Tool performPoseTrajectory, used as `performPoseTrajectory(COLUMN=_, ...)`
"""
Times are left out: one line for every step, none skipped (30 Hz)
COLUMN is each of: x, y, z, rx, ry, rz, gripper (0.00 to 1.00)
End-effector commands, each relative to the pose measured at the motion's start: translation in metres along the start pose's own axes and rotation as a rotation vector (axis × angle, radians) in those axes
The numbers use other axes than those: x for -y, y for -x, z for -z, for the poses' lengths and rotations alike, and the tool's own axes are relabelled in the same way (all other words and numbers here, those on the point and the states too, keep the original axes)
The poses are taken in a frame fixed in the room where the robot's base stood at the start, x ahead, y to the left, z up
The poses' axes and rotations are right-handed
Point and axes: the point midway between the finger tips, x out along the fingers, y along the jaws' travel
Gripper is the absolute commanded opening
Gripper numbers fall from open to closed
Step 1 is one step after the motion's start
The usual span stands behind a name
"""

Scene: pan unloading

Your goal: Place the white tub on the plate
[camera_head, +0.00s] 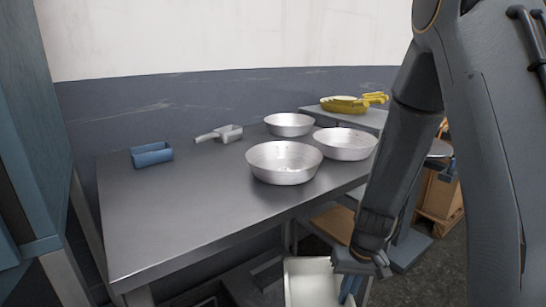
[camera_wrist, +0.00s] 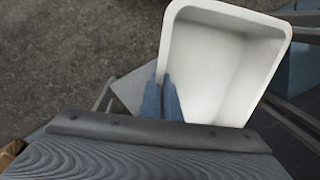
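The white tub (camera_head: 305,285) is at the bottom of the head view, below the table's front edge and cut off by the frame. It fills the upper right of the wrist view (camera_wrist: 215,65), with its open inside showing and looking empty. My gripper (camera_head: 350,284) is at its right side in the head view. In the wrist view, my gripper's blue fingers (camera_wrist: 161,84) are close together on either side of the tub's left wall, pinching it. A flat grey plate-like surface (camera_wrist: 130,90) shows lower down behind the fingers; I cannot tell whether it is the plate.
The metal table (camera_head: 180,215) holds several things: three silver pans, the nearest (camera_head: 284,162) in front, a blue tray (camera_head: 152,155) and a grey scoop (camera_head: 228,133). Yellow pans (camera_head: 345,104) stand on a surface behind. The table's front left is clear. A wooden crate (camera_head: 440,195) is at right.

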Motion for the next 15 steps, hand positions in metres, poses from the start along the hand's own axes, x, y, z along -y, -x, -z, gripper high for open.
performPoseTrajectory(x=0.002, y=0.012, z=-0.003, rx=0.002, ry=0.0, rz=0.0, gripper=0.0)
performPoseTrajectory(x=0.002, y=0.015, z=-0.004, rx=0.002, ry=0.0, rz=0.0, gripper=0.0)
performPoseTrajectory(x=0.003, y=0.02, z=-0.005, rx=0.002, ry=-0.001, rz=0.0, gripper=0.0)
performPoseTrajectory(x=0.003, y=0.024, z=-0.005, rx=0.002, ry=-0.001, rz=-0.001, gripper=0.0)
performPoseTrajectory(x=0.003, y=0.027, z=-0.005, rx=0.001, ry=-0.001, rz=-0.001, gripper=0.0)
performPoseTrajectory(x=0.004, y=0.032, z=-0.006, rx=0.001, ry=-0.001, rz=-0.001, gripper=0.0)
performPoseTrajectory(x=0.004, y=0.035, z=-0.006, rx=0.001, ry=-0.001, rz=-0.001, gripper=0.0)
performPoseTrajectory(x=0.005, y=0.038, z=-0.007, rx=0.001, ry=-0.001, rz=-0.001, gripper=0.0)
performPoseTrajectory(x=0.005, y=0.043, z=-0.008, rx=0.001, ry=-0.001, rz=-0.002, gripper=0.0)
performPoseTrajectory(x=0.006, y=0.046, z=-0.008, rx=0.001, ry=-0.001, rz=-0.002, gripper=0.0)
performPoseTrajectory(x=0.006, y=0.05, z=-0.009, rx=0.002, ry=-0.001, rz=-0.002, gripper=0.0)
performPoseTrajectory(x=0.007, y=0.053, z=-0.01, rx=0.002, ry=-0.001, rz=-0.002, gripper=0.0)
performPoseTrajectory(x=0.007, y=0.057, z=-0.011, rx=0.002, ry=0.0, rz=-0.002, gripper=0.0)
performPoseTrajectory(x=0.007, y=0.059, z=-0.011, rx=0.002, ry=0.0, rz=-0.003, gripper=0.0)
performPoseTrajectory(x=0.008, y=0.063, z=-0.011, rx=0.001, ry=-0.001, rz=-0.003, gripper=0.0)
